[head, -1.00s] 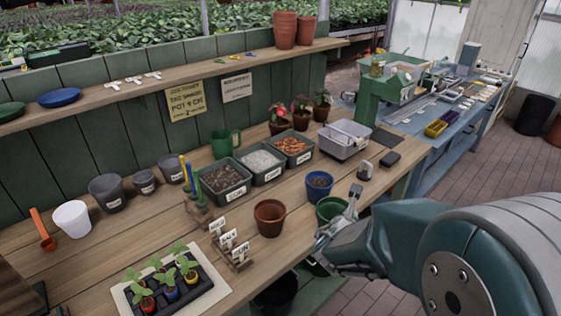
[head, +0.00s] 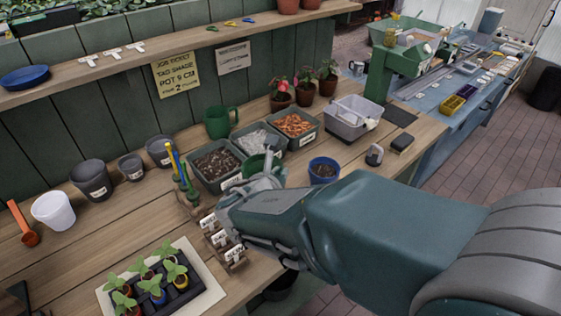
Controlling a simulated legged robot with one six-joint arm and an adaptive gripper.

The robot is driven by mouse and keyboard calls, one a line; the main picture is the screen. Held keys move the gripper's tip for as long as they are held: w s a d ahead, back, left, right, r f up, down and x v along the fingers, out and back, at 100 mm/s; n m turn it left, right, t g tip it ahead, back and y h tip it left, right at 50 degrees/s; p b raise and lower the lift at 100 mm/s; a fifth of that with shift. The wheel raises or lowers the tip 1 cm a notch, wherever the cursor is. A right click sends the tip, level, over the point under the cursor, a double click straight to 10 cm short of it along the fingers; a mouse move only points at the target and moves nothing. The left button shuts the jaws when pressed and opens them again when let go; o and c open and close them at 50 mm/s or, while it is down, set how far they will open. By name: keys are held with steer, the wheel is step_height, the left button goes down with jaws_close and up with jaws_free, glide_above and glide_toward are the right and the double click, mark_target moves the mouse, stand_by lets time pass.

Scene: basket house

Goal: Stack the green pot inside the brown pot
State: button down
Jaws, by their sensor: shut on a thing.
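The green pot (head: 252,167) shows in part behind my gripper's fingers, in front of the labelled trays. My gripper (head: 267,172) is shut on it at its wall. The pot appears raised above the bench, but its base is hidden by the gripper, so its exact height cannot be told. The brown pot is not visible now. My gripper and forearm cover the part of the bench where it stood.
A blue pot of soil (head: 323,170) stands just right of my gripper. Small label signs (head: 222,240) and a seedling tray (head: 165,290) are at the front left. Filled trays (head: 216,165) stand behind.

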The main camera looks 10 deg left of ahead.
steer(key=shift+d+f, duration=0.2)
steer(key=shift+f, duration=0.8)
steer(key=shift+d+f, duration=0.25)
steer(key=shift+f, duration=0.8)
steer(key=shift+d+f, duration=0.2)
steer(key=shift+f, duration=0.8)
steer(key=shift+a, duration=0.15)
steer(key=c, duration=0.7)
jaws_free()
steer(key=shift+a, duration=0.15)
steer(key=shift+d, duration=0.2)
steer(key=v, duration=1.1)
steer(key=shift+s+a, duration=0.1)
steer(key=shift+s, duration=0.3)
